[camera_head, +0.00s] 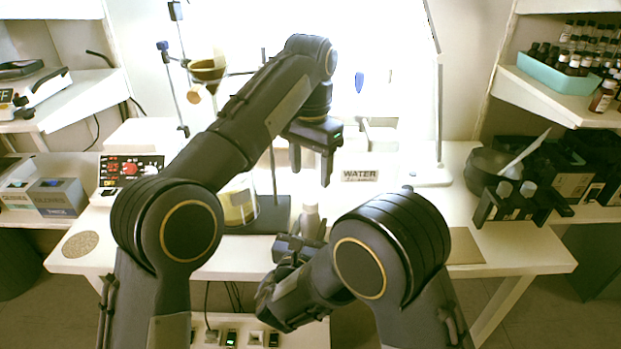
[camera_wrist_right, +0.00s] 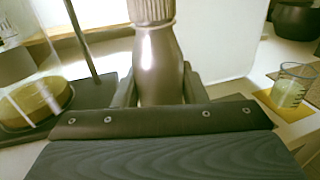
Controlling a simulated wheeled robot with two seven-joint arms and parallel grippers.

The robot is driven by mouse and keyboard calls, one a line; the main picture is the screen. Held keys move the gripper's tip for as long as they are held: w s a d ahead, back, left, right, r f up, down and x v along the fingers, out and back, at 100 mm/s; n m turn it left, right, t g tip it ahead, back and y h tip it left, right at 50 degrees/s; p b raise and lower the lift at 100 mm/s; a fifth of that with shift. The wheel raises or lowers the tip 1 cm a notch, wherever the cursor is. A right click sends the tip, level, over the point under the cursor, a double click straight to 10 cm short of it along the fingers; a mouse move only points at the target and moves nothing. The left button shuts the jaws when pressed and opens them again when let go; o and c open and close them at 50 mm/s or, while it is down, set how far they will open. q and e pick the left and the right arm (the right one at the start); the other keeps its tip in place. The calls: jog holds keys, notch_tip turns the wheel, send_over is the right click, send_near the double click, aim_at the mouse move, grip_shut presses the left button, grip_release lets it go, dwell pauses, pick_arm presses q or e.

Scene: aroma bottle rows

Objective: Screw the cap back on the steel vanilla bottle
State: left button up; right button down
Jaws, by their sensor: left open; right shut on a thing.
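The steel bottle (camera_head: 310,222) stands upright over the front of the table in the head view. It fills the middle of the right wrist view (camera_wrist_right: 160,70), where a ribbed cap (camera_wrist_right: 151,10) sits on its neck; whether the cap is tight I cannot tell. My right gripper (camera_head: 302,246) is shut around the bottle's body, with a finger on either side in the wrist view. My left gripper (camera_head: 311,165) is open and empty, pointing down above the bottle and apart from it. The bottle's label is not readable.
A stand with a beaker (camera_head: 240,205) is left of the bottle. A WATER sign (camera_head: 360,175) stands behind. Black holders with silver-capped bottles (camera_head: 505,189) are at the right, near a dark bowl (camera_head: 487,165). A small beaker of pale liquid (camera_wrist_right: 291,88) shows in the wrist view.

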aim_at(308, 234)
pick_arm(q)
jog(key=shift+r, duration=0.1)
pick_arm(e)
jog(key=c, duration=0.8)
grip_release()
jog(key=v, duration=0.8)
